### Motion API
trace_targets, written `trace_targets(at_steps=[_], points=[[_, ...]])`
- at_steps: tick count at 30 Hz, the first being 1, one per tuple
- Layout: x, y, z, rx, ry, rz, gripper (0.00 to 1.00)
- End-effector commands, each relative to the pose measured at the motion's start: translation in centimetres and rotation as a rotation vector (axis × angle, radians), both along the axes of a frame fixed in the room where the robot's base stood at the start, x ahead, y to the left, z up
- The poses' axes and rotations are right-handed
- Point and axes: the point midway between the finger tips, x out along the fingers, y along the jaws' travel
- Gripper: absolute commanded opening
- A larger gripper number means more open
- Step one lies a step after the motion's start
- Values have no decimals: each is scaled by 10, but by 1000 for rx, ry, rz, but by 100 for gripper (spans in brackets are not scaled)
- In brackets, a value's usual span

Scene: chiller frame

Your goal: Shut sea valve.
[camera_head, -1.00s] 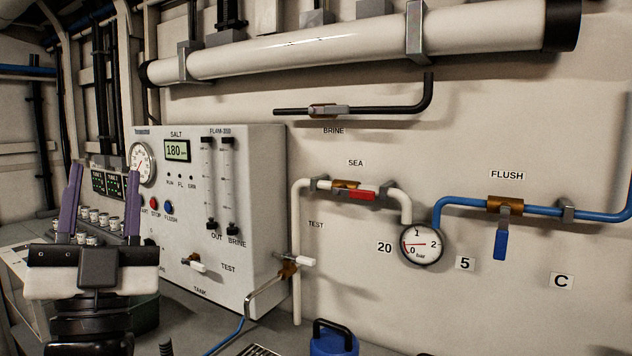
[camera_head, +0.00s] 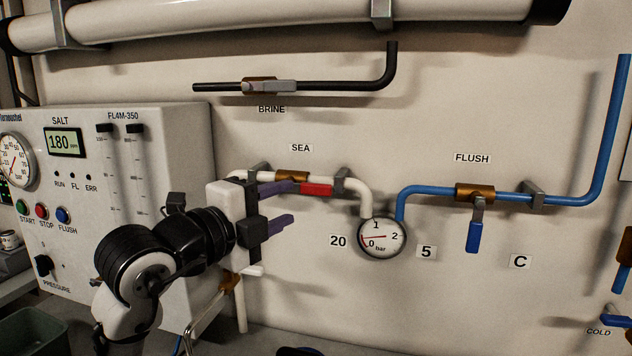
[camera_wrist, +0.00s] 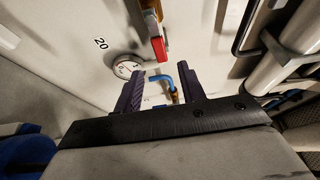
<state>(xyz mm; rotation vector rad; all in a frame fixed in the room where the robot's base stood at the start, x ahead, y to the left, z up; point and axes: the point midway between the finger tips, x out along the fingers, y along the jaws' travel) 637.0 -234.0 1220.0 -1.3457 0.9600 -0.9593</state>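The sea valve has a brass body (camera_head: 292,176) on a white pipe under the SEA label, with a red handle (camera_head: 316,189) lying along the pipe. In the wrist view the red handle (camera_wrist: 159,48) is ahead of my gripper (camera_wrist: 160,85), above the gap between the fingers. In the head view my gripper (camera_head: 287,205) is at the left of the handle, fingers apart, the upper finger overlapping the handle's left part in the picture. Nothing shows between the fingers. Whether the upper finger touches the handle cannot be told.
A pressure gauge (camera_head: 381,237) sits below right of the sea valve. The FLUSH valve's blue handle (camera_head: 474,236) hangs down farther right, and the BRINE valve (camera_head: 266,86) is above. The control panel (camera_head: 85,255) stands at left.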

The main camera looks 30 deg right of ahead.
Motion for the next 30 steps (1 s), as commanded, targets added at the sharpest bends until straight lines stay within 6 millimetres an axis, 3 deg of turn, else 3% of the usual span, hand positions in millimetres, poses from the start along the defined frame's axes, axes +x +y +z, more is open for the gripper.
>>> trace_targets(at_steps=[9, 15, 21, 30], points=[[22, -65, 3, -1, 3, -3, 40], [33, -95, 2, -2, 3, 0, 40], [37, -107, 1, -3, 1, 1, 40], [38, -108, 0, -3, 1, 2, 37]])
